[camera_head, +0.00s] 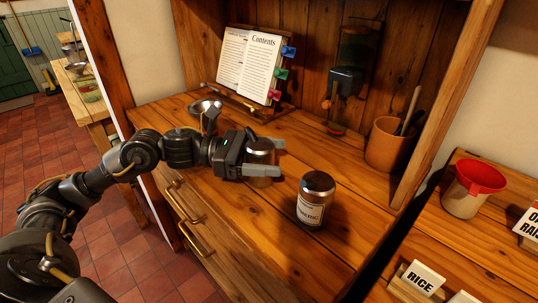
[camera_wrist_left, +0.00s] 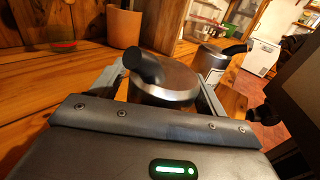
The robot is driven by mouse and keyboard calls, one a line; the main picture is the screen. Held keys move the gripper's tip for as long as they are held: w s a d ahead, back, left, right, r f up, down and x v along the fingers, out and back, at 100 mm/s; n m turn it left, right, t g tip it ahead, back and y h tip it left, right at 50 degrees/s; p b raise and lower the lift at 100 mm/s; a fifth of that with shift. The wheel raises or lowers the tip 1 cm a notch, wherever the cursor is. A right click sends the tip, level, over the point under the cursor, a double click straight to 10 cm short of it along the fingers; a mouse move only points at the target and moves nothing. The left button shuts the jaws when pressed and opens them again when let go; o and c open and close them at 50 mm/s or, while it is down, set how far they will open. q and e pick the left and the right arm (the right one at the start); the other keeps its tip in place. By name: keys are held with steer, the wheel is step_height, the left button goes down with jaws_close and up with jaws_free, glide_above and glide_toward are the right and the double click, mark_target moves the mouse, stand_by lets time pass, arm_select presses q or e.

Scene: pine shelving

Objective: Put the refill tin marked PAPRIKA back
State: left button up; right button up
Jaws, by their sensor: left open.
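My left gripper (camera_head: 281,157) is open, with one finger on each side of a metal-lidded tin (camera_head: 261,153) on the wooden worktop. In the left wrist view the tin's round lid (camera_wrist_left: 165,82) lies between the fingers, with a dark stubby shape over it. No label shows on this tin, so I cannot tell whether it is PAPRIKA. Whether the fingers touch it is unclear. A second tin (camera_head: 316,200) stands upright to the right, apart from the gripper. My right gripper is not in view.
An open book on a stand (camera_head: 248,65), a dispenser (camera_head: 345,85) and a terracotta pot (camera_head: 388,145) stand at the back. A metal dish (camera_head: 205,106) lies behind my gripper. A lower shelf (camera_head: 450,240) at right holds a RICE card (camera_head: 423,278) and a red-topped container (camera_head: 474,188).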

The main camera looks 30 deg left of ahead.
arm_select(q)
steer(key=shift+r, duration=0.2)
steer(key=shift+s+a+f, duration=0.15)
steer(key=shift+a+f, duration=0.05)
steer(key=shift+a, duration=0.35)
steer(key=shift+s+a+f, duration=0.15)
steer(key=shift+a, duration=0.4)
steer(key=b+v, duration=0.2)
steer(key=v, duration=0.4)
steer(key=shift+s+a, duration=0.15)
steer(key=shift+s, duration=0.05)
steer(key=shift+s+a+r, duration=0.1)
steer(key=shift+a+r, duration=0.05)
steer(key=shift+a, duration=0.15)
steer(key=shift+v, duration=1.35)
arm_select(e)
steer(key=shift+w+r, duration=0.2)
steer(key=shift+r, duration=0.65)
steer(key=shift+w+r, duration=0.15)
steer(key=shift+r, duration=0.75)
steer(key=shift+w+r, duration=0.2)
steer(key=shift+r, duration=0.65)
arm_select(q)
steer(key=shift+r, duration=0.15)
